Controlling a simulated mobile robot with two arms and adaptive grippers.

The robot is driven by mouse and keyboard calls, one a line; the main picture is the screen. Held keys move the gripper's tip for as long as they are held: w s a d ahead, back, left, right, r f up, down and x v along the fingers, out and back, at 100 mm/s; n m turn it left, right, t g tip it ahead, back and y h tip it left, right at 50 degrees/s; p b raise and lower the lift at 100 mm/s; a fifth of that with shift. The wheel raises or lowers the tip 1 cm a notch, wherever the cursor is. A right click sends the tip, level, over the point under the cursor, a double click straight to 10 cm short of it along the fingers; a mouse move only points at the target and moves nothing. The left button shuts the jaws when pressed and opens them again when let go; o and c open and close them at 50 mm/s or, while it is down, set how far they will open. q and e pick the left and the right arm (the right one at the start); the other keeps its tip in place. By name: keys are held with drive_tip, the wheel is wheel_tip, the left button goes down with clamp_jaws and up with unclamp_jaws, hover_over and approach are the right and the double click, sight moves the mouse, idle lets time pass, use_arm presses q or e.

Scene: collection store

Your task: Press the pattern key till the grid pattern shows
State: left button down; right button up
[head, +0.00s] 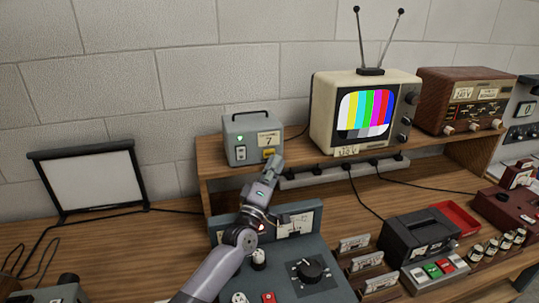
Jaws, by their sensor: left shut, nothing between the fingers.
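A grey box (250,138) with a carry handle stands on the wooden shelf. Its front has a lit green lamp, a white switch, a label reading 7 and a yellow key (268,153). The television (365,112) to its right shows vertical colour bars on its screen (366,114), not a grid. My left gripper (277,161) is shut and empty. Its tips are just below and right of the yellow key in the picture; I cannot tell whether they touch it. My right gripper is not in view.
Below my left arm is a grey-blue console (280,268) with a black knob. A brown radio (464,100) stands right of the television. A black device (419,237), a red tray (456,216) and small bottles crowd the right bench. A white panel (91,180) stands left.

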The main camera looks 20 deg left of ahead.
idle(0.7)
use_arm(q)
drive_tip(key=shift+w+a+b, duration=0.25)
drive_tip(key=shift+w+b, duration=0.15)
drive_tip(key=shift+w+a+b, duration=0.25)
drive_tip(key=shift+w+b, duration=0.05)
drive_tip(key=shift+b, duration=0.1)
idle(0.8)
drive_tip(key=shift+d, duration=0.1)
drive_tip(key=shift+s+d+p, duration=0.4)
drive_tip(key=shift+s+p, duration=0.2)
drive_tip(key=shift+s, duration=0.1)
